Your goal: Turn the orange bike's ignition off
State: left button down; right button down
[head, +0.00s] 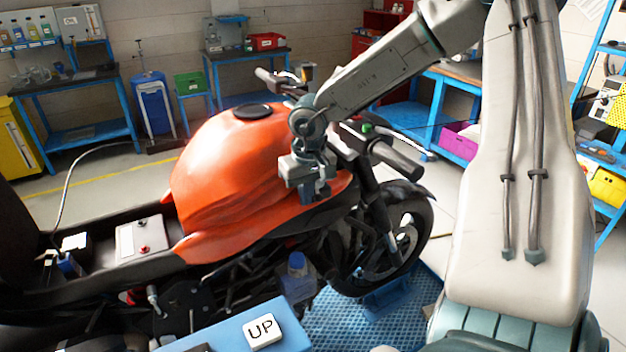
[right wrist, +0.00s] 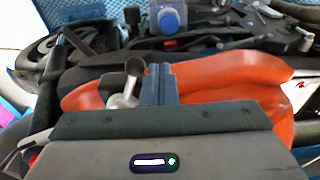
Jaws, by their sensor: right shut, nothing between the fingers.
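The orange bike (head: 235,165) stands with its front wheel to the right in the head view; its orange body also shows in the right wrist view (right wrist: 225,75). My right gripper (head: 316,196) points down at the front right side of the tank, below the handlebar. Its fingers (right wrist: 158,84) are shut and empty. Just left of them in the right wrist view is a small silver piece with a dark round end (right wrist: 132,72); I cannot tell whether it is the ignition key or whether the fingers touch it. The ignition is not clearly seen in the head view. My left gripper is out of view.
The right handlebar grip (head: 395,160) and a small green light (head: 367,128) are close to my right forearm. Blue benches stand behind.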

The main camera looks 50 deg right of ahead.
jog(key=shift+s, duration=0.1)
dwell(0.3)
jog(key=shift+s+d, duration=0.3)
jog(key=shift+s, duration=0.25)
jog(key=shift+r, duration=0.1)
jog(key=shift+s+d, duration=0.45)
jog(key=shift+s, duration=0.05)
dwell(0.4)
jog(key=shift+s+d, duration=0.35)
jog(key=shift+w+r, duration=0.15)
dwell(0.4)
